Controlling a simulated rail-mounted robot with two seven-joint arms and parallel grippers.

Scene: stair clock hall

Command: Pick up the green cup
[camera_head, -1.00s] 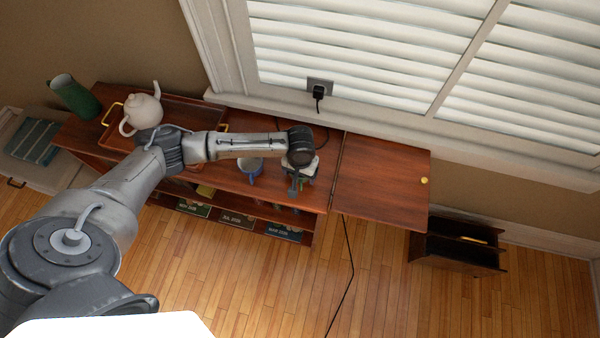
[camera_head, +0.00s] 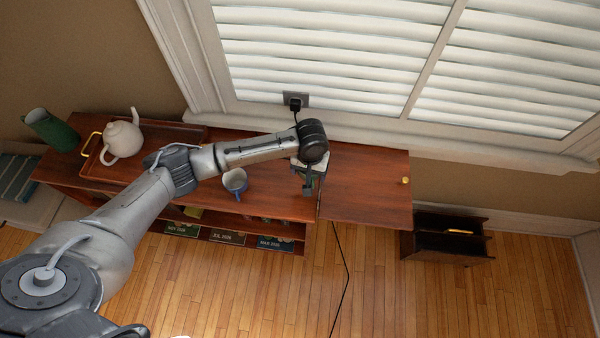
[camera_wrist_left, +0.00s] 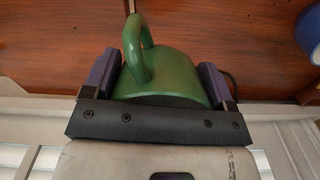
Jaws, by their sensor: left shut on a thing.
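The green cup (camera_wrist_left: 170,74) fills the middle of the left wrist view, its handle toward the top of that picture. My left gripper (camera_wrist_left: 160,78) is shut on it, with one purple-padded finger on each side of the cup. In the head view my left gripper (camera_head: 308,178) is over the right part of the wooden cabinet, near the hinged leaf, and my own wrist hides most of the cup there. I cannot tell whether the cup is clear of the surface. My right gripper is not in view.
A blue and white cup (camera_head: 235,181) stands left of my left gripper on the cabinet top (camera_head: 275,195). A teapot (camera_head: 122,137) is on a wooden tray (camera_head: 97,172), with a green jug (camera_head: 50,130) beyond it. The leaf (camera_head: 365,185) is bare. A cord (camera_head: 344,270) hangs down.

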